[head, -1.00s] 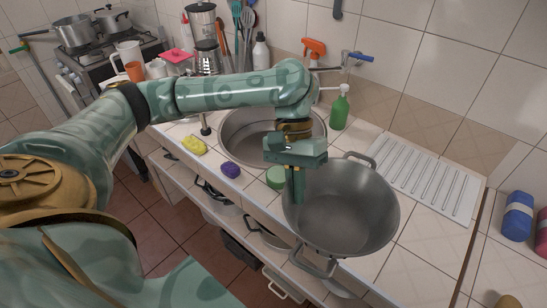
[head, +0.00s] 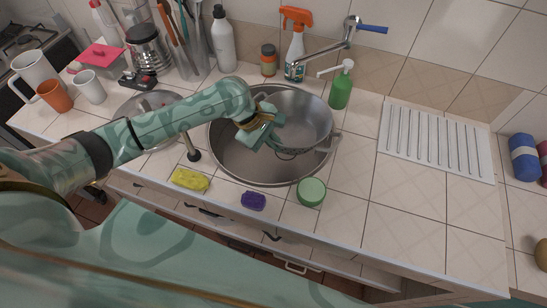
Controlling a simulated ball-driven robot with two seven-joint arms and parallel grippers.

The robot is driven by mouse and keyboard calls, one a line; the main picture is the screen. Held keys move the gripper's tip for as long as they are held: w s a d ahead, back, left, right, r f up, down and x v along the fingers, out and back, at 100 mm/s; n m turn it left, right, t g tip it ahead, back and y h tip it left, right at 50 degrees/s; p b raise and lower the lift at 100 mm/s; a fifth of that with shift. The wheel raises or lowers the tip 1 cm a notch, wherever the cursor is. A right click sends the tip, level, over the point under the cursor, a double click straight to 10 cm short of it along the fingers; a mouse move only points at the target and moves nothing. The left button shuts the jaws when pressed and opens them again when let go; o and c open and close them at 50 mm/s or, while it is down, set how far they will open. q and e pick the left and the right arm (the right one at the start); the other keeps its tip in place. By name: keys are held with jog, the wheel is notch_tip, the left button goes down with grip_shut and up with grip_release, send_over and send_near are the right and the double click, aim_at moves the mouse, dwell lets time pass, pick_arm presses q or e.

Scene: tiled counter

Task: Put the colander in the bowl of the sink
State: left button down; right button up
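The grey metal colander (head: 300,115) is over the round sink bowl (head: 228,160), toward its right and back side. Its right handle reaches the sink's right rim, and I cannot tell whether its base touches the bowl. My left gripper (head: 272,138) is at the colander's left wall, with its fingers on the rim and partly hidden. It appears shut on the colander. My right gripper is not in view.
The tap (head: 345,38) and green soap bottle (head: 341,88) stand behind the sink. A yellow sponge (head: 189,179), purple sponge (head: 253,201) and green round tub (head: 311,191) lie along the front edge. The counter left of the ribbed drainboard (head: 436,140) is clear.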

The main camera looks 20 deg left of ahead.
pick_arm(q)
jog(key=f+n+b, duration=0.1)
jog(key=f, duration=0.3)
jog(key=f+n+t+b, duration=0.1)
jog(key=f+b, duration=0.1)
jog(key=f, duration=0.3)
jog(key=a+f+n+y+b, duration=0.1)
jog(key=f, duration=0.4)
jog(key=shift+w+f+n+t+b, duration=0.1)
jog(key=shift+f+n+t+b, duration=0.05)
jog(key=shift+n+t+b, duration=0.2)
jog(key=c, duration=1.7)
grip_release()
jog(key=p+v, duration=0.5)
jog(key=v, duration=0.7)
jog(key=shift+p, duration=0.35)
